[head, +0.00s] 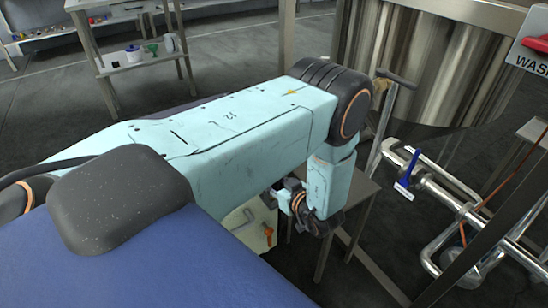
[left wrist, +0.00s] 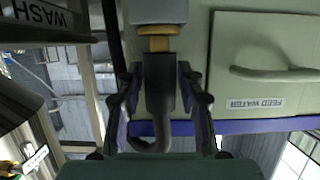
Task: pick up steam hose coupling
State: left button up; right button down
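The steam hose coupling (left wrist: 160,88), most likely, is a dark body with a brass collar below a grey block in the left wrist view. A dark curved end hangs from it, bending left. My left gripper (left wrist: 160,80) has one finger on each side of this body. The fingers look very close to it, but I cannot tell whether they press on it. In the head view my left arm reaches across the middle and bends down; its gripper is mostly hidden, and the coupling cannot be made out there. My right gripper is in neither view.
A pale panel labelled FEED WATER (left wrist: 262,65) has a handle. A steel tank (head: 430,70) stands behind my arm. Steel pipes with a blue valve handle (head: 410,168) lie to the right. A pale surface (head: 240,232) carries a hook and an orange part.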

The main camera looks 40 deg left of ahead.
pick_arm(q)
grip_shut()
jog(key=shift+r, duration=0.1)
